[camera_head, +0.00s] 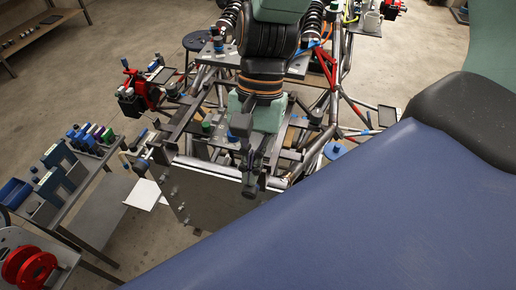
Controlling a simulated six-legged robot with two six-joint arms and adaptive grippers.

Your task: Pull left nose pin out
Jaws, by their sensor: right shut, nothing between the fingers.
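The tube chassis (335,95) stands in the middle of the head view, with a grey metal plate (205,195) at its near end. My right gripper (251,185) hangs over this near end, its fingers shut and empty, just above or in front of the plate's upper edge; I cannot tell whether it touches. Small dark-capped fittings (141,167) sit at the plate's upper left corner, left of my gripper. I cannot tell which of them is the left nose pin. My arm hides part of the chassis middle. My left gripper is not in view.
A cart (100,215) with blue bins and small coloured items stands at the left, near red reels (30,268). A red and black device (135,95) is left of the chassis. A round stool (200,40) stands behind. A large blue surface covers the lower right.

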